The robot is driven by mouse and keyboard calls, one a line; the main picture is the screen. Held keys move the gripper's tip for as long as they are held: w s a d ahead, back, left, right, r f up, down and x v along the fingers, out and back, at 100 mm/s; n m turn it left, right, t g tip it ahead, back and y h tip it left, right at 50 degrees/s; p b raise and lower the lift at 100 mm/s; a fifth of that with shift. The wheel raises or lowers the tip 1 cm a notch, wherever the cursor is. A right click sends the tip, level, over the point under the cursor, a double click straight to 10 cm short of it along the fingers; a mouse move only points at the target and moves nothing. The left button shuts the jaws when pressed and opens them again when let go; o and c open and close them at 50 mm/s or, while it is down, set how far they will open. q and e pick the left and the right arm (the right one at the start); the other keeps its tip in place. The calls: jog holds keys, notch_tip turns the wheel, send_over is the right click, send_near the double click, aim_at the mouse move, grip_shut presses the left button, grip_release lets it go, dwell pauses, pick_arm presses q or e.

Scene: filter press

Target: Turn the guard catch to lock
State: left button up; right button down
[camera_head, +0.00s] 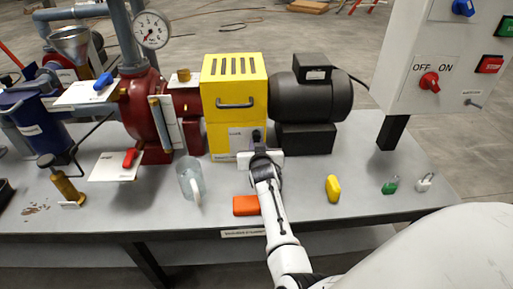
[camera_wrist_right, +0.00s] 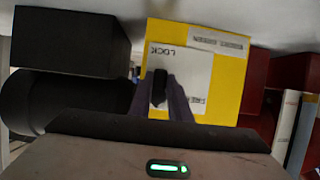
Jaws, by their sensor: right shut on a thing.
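The yellow guard (camera_head: 234,90) stands on the bench with a dark handle and slots on top. The guard catch (camera_wrist_right: 159,88) is a black elongated knob on a white plate marked LOCK and FREE. In the right wrist view the knob runs up and down, its upper end towards the word LOCK (camera_wrist_right: 163,50); FREE (camera_wrist_right: 194,98) is to the right. My right gripper (camera_head: 261,153) is at the guard's lower front in the head view. Its fingers (camera_wrist_right: 160,100) are shut on the catch, one on each side. My left gripper is not in view.
A black motor (camera_head: 310,95) is right of the guard, a red pump (camera_head: 145,110) left. A clear jug (camera_head: 191,180), an orange block (camera_head: 246,205) and a yellow object (camera_head: 332,188) lie near my arm. A switch panel (camera_head: 440,60) stands at right.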

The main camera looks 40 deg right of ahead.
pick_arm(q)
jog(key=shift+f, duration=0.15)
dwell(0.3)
pick_arm(e)
jog(key=c, duration=1.6)
grip_release()
jog(key=shift+c, duration=0.2)
notch_tip(320, 180, up, 9)
jog(key=shift+r+p, duration=0.1)
jog(key=shift+p, duration=0.95)
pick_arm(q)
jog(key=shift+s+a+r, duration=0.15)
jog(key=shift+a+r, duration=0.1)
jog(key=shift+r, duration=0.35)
pick_arm(e)
jog(key=shift+r, duration=0.4)
